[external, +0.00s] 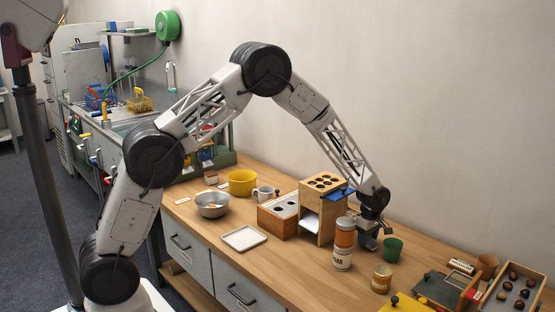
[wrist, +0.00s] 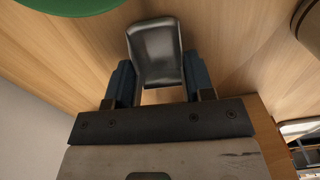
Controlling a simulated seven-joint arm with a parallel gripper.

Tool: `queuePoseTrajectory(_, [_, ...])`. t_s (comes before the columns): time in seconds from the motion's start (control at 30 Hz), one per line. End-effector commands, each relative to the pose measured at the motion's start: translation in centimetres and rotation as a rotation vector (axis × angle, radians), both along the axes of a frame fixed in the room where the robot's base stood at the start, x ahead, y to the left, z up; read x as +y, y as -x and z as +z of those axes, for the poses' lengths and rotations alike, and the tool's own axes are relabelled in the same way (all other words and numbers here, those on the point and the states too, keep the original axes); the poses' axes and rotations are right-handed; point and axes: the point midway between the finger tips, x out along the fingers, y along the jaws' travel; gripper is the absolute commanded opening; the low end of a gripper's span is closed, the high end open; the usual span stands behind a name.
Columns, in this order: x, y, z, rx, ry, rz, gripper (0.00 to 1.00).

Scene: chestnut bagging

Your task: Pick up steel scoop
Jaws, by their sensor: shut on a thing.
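The steel scoop (wrist: 155,48) is a dark shiny metal piece that shows between the two blue fingers of my gripper (wrist: 159,84) in the wrist view. My gripper is shut on it; the part between the fingers is partly hidden by the gripper body. In the external view my gripper (external: 374,222) points down over the wooden counter, and the scoop (external: 367,241) shows just below it. The scoop is close to the counter; I cannot tell whether it touches it.
A green cup (external: 393,249) stands close right of my gripper. A tall labelled jar (external: 343,245) and the wooden stand with holes (external: 322,183) are close left. A small jar (external: 381,279) stands in front. A chestnut tray (external: 490,298) is at the right. A white tray (external: 244,238) lies left.

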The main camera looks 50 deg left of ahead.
Motion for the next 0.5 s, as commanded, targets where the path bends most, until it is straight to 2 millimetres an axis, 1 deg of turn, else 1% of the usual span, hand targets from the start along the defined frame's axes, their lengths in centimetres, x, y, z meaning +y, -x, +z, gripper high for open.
queuePoseTrajectory(0.27, [0.0,-0.1,3.2,-0.003,0.0,0.0,0.25])
queuePoseTrajectory(0.5, [0.0,-0.1,6.8,-0.003,0.0,0.0,0.25])
